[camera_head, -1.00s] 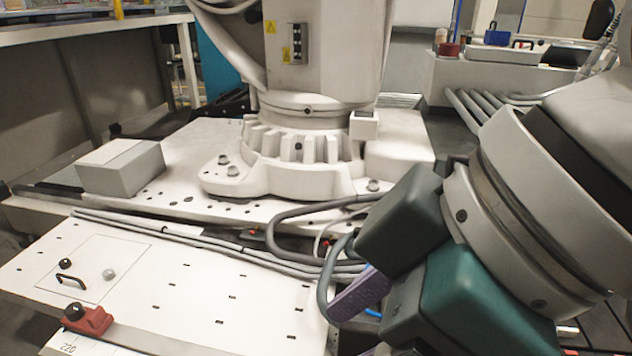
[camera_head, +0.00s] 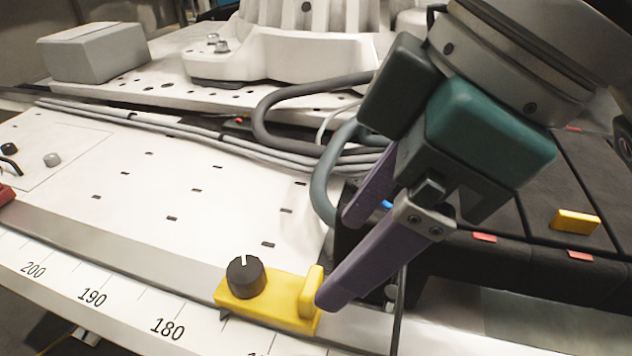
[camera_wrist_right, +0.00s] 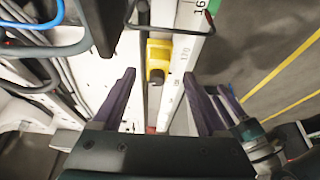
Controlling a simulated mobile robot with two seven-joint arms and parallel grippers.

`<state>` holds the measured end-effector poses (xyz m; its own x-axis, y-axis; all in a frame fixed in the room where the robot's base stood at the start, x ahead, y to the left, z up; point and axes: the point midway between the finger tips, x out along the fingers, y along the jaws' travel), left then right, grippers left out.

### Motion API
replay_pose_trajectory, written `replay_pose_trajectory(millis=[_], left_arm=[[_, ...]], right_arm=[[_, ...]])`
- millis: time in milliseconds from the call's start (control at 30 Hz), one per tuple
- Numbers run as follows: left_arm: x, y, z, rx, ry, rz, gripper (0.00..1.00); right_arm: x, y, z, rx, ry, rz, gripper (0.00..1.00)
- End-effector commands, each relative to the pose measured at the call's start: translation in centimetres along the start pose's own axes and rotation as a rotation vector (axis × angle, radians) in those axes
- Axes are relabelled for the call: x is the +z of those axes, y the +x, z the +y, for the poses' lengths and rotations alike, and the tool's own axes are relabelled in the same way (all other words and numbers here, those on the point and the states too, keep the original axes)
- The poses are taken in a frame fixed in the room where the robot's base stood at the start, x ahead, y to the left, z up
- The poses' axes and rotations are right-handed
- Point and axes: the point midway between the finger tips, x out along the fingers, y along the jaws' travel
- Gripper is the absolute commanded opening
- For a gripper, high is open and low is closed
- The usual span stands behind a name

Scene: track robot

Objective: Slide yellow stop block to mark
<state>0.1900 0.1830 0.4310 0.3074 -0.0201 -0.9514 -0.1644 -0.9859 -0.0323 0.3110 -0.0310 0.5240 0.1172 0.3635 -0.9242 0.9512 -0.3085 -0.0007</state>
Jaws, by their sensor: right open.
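The yellow stop block (camera_head: 265,300) sits on the scaled rail (camera_head: 130,298) near the front edge, with a black knob (camera_head: 245,276) on top and an upright tab at its right end. A small dark pointer under it lies right of the 180 label. My right gripper (camera_head: 340,258) is open, with purple fingers. In the head view its nearer fingertip overlaps the tab's right side; I cannot tell if they touch. In the right wrist view the block (camera_wrist_right: 158,54) shows beyond and between the open fingers (camera_wrist_right: 160,78). A green mark (camera_wrist_right: 213,6) shows on the scale's far end there.
A red stop (camera_head: 5,194) shows at the left edge. Grey cables and hoses (camera_head: 265,110) run behind the white plate (camera_head: 150,200). A grey box (camera_head: 95,52) stands at the back left. A yellow piece (camera_head: 575,221) lies on dark panels at the right.

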Motion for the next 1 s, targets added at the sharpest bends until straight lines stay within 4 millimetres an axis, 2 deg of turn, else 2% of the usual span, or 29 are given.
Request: replay_pose_trajectory(millis=[33, 100, 300, 467, 733, 1000], left_arm=[[0.6, 1.7, 0.0, -0.002, 0.002, -0.001, 0.50], [0.9, 2.8, 0.0, -0.003, 0.004, -0.002, 0.50], [1.7, 4.8, 0.0, -0.005, 0.006, -0.003, 0.50], [1.8, 5.4, 0.0, -0.005, 0.006, -0.003, 0.50], [1.8, 5.3, 0.0, -0.004, 0.005, -0.003, 0.50], [1.8, 5.3, 0.2, 0.001, -0.001, -0.003, 0.50]], right_arm=[[0.3, 1.9, 0.0, -0.001, 0.000, 0.000, 0.75], [0.3, 3.3, 0.0, -0.001, -0.001, 0.001, 0.75], [0.2, 6.1, 0.0, 0.000, 0.000, 0.001, 0.75], [0.1, 6.9, 0.0, 0.000, -0.001, 0.001, 0.75], [0.0, 6.8, 0.0, 0.001, 0.000, 0.001, 0.75], [0.0, 6.8, 0.0, 0.001, 0.000, 0.001, 0.46]])
